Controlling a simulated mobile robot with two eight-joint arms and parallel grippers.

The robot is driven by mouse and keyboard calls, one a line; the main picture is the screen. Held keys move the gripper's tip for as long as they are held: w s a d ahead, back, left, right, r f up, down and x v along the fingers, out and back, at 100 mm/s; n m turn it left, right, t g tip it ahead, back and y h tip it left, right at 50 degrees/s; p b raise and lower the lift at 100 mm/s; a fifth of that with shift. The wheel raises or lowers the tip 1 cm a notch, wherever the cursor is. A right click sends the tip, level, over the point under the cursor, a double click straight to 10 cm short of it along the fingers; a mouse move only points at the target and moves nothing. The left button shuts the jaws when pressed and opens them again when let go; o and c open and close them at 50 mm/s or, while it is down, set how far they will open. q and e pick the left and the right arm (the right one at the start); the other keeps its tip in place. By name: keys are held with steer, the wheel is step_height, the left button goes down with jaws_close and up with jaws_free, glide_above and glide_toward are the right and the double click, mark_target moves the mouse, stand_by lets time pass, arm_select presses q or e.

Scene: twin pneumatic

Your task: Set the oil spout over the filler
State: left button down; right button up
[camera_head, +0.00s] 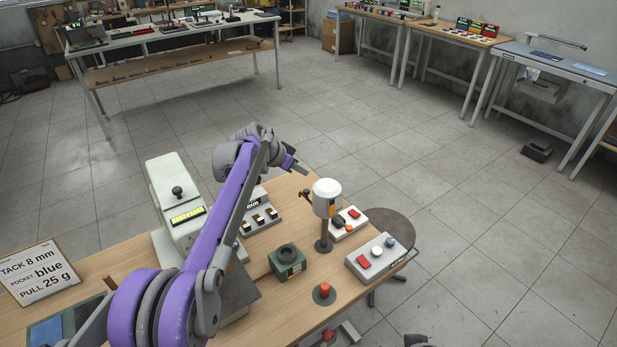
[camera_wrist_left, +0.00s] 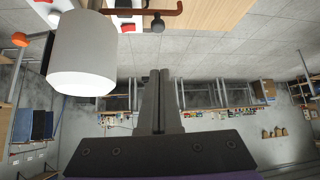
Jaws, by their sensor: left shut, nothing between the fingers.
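A white cylinder (camera_head: 327,192) with an orange mark stands on a dark post at the table's right part. It looks like the oil reservoir, and shows large in the left wrist view (camera_wrist_left: 82,55). There a red-brown bent rod (camera_wrist_left: 130,12), perhaps the spout, appears beside it with a dark ball near its end. A green block (camera_head: 288,265) with a dark round ring on top, perhaps the filler, sits left of the post. My left gripper (camera_head: 298,168) is shut and empty, up and left of the cylinder; its fingers (camera_wrist_left: 159,78) touch nothing. My right gripper is out of view.
A grey button box (camera_head: 376,258) and a red-button unit (camera_head: 347,222) stand near the right edge. A red knob (camera_head: 324,289) is in front. A white machine (camera_head: 175,195), partly behind my arm, and a sign (camera_head: 38,272) are left. A round stool (camera_head: 390,226) stands beyond.

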arm_select(q)
steer(key=shift+w+d, duration=0.15)
steer(key=shift+w, duration=0.1)
steer(key=shift+s+r, duration=0.1)
glide_above(311, 202)
steer(key=w, duration=0.3)
step_height(311, 202, down, 8)
steer(key=shift+s+a, duration=0.25)
steer(key=shift+a, duration=0.25)
